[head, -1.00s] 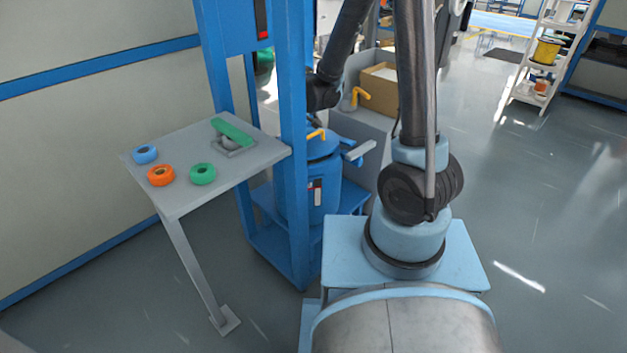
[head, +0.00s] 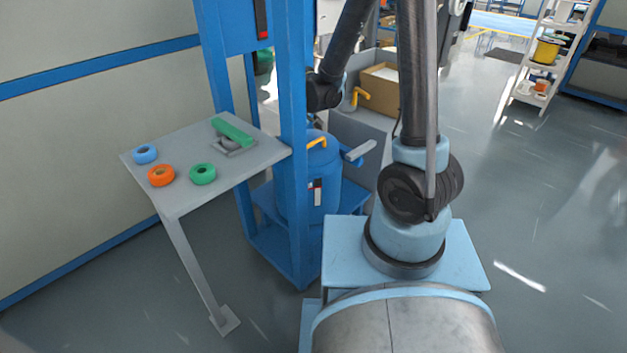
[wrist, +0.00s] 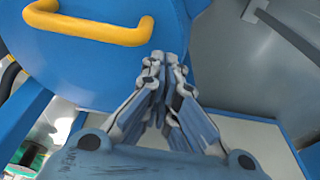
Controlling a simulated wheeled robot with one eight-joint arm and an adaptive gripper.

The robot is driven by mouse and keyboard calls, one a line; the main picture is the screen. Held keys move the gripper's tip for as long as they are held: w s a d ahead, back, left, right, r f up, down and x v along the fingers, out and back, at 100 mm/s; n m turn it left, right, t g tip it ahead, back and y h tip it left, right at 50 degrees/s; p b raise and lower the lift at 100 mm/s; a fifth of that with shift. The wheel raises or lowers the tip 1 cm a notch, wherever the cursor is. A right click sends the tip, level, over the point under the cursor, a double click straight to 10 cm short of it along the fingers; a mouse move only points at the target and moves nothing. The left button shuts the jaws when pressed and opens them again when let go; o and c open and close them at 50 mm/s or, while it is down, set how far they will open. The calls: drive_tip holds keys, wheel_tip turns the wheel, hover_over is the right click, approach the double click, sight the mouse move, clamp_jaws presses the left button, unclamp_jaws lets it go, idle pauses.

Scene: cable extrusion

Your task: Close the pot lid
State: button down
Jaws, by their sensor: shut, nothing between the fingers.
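The blue pot (head: 328,188) stands behind the blue post in the head view. Its blue lid (head: 314,154) with a yellow handle (head: 317,142) is at its top and looks close to level with the rim. In the wrist view the lid (wrist: 85,65) fills the upper left, with its yellow handle (wrist: 95,27) at the top. My gripper (wrist: 163,56) is shut and empty, its fingertips at the lid's lower right edge. I cannot tell whether they touch it. The gripper is hidden in the head view.
A blue post (head: 293,140) stands close in front of the pot. A grey table (head: 225,178) at left holds blue, orange and green rolls. A grey lever (head: 361,150) sticks out right of the pot. A cardboard box (head: 379,88) is behind.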

wheel_tip(320, 180, up, 7)
idle(0.7)
drive_tip(key=shift+f, duration=0.1)
drive_tip(key=s+d+r+m, duration=0.2)
drive_tip(key=s+d+r, duration=0.1)
drive_tip(key=d, duration=0.6)
drive_tip(key=s+d+r+m, duration=0.2)
drive_tip(key=s+d+r, duration=0.1)
drive_tip(key=d, duration=0.7)
drive_tip(key=s+d+f+m+h, duration=0.1)
drive_tip(key=s+d+m, duration=0.4)
drive_tip(key=s+d, duration=0.8)
drive_tip(key=shift+s+f+m+t+h, duration=0.15)
drive_tip(key=shift+f+m+t+h, duration=0.2)
drive_tip(key=shift+f, duration=0.55)
